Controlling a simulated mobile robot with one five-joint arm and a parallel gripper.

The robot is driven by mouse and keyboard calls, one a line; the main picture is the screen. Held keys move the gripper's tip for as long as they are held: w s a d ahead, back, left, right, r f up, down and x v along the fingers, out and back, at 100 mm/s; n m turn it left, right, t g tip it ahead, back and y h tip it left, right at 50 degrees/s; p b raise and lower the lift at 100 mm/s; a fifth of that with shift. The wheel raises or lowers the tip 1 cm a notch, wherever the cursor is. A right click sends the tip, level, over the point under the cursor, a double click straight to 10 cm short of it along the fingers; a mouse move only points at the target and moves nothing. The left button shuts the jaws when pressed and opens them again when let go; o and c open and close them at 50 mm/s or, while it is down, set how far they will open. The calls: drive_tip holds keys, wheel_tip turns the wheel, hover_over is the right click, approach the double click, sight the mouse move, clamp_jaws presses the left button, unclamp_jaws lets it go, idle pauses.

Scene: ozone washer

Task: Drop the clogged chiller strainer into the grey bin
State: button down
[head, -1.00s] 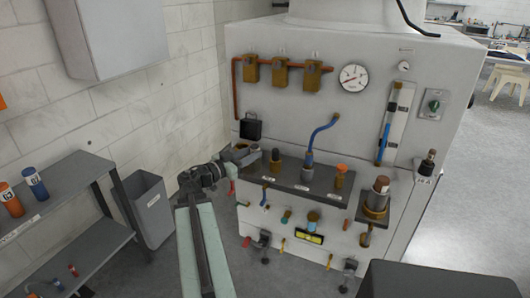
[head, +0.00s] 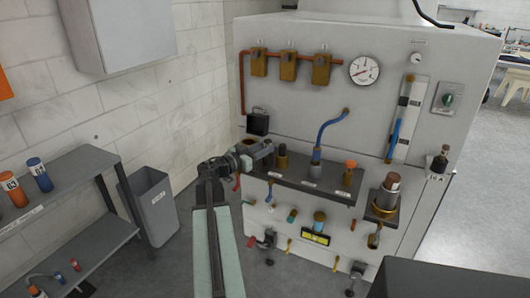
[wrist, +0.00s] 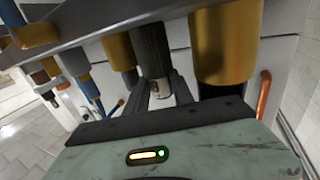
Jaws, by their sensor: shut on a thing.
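My gripper (head: 262,150) is at the left end of the dark shelf on the white machine's front. The cylinder stands between two brass cups (wrist: 225,45). In the head view the gripper mostly hides it, and I cannot tell whether it is still seated.
A grey rack (head: 75,170) with orange and blue cylinders stands left of the bin. A wall cabinet (head: 120,35) hangs above. Open floor lies at the far right.

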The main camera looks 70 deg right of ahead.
drive_tip(key=shift+f, duration=0.15)
drive_tip(key=c, duration=1.1)
unclamp_jaws()
drive_tip(key=shift+r, duration=0.25)
drive_tip(key=shift+w+a, duration=0.15)
drive_tip(key=shift+a, duration=0.15)
drive_tip(key=v, duration=1.1)
drive_tip(key=shift+w+a, duration=0.15)
